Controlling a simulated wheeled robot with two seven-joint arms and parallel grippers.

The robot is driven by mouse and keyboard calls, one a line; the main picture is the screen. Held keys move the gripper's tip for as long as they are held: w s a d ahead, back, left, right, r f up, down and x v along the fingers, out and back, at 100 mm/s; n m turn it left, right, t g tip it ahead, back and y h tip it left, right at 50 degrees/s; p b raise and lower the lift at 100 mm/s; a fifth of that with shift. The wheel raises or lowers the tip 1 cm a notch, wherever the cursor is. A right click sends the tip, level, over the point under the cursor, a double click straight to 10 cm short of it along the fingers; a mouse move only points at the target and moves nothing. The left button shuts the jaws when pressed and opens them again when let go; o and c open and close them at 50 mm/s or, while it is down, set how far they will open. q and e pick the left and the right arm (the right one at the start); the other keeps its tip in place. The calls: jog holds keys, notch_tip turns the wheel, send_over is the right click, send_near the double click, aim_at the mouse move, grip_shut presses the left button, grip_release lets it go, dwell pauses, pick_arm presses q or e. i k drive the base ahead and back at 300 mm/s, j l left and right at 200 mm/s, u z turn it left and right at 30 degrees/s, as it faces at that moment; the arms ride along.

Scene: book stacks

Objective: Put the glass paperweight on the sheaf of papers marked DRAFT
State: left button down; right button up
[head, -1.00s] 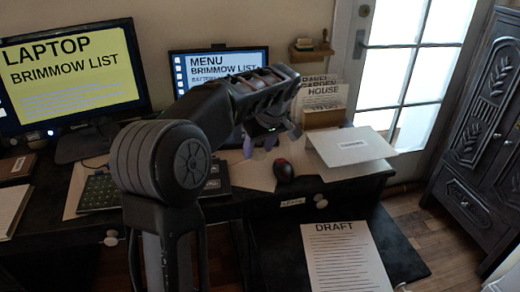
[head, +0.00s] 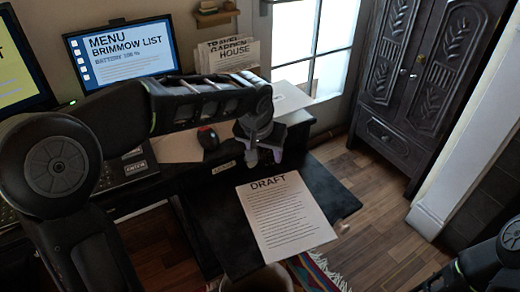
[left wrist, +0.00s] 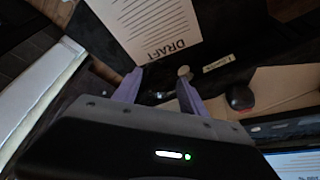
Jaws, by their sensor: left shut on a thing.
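The sheaf marked DRAFT (head: 285,218) lies flat on a dark pull-out board (head: 325,195) below the desk top; it also shows in the left wrist view (left wrist: 150,22). My left gripper (head: 264,157) hangs above and just beyond the sheaf's titled end, near the desk's front edge. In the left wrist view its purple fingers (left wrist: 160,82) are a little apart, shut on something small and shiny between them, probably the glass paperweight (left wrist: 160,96). It is too dark and small to make out fully. My right gripper does not show; part of my right arm is at the lower right.
A black and red mouse (head: 208,138) lies on the desk left of my gripper. A pale flat box (head: 290,97) sits at the desk's right end. Monitors, including the MENU screen (head: 125,50), stand behind. A dark carved cabinet (head: 415,75) is at right, with open floor before it.

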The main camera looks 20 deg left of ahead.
aim_at(284, 211)
jog(key=z, duration=1.1)
jog(key=k+j+z, duration=0.1)
jog(key=z, duration=0.15)
jog(key=k+j, duration=0.15)
jog(key=k, duration=0.35)
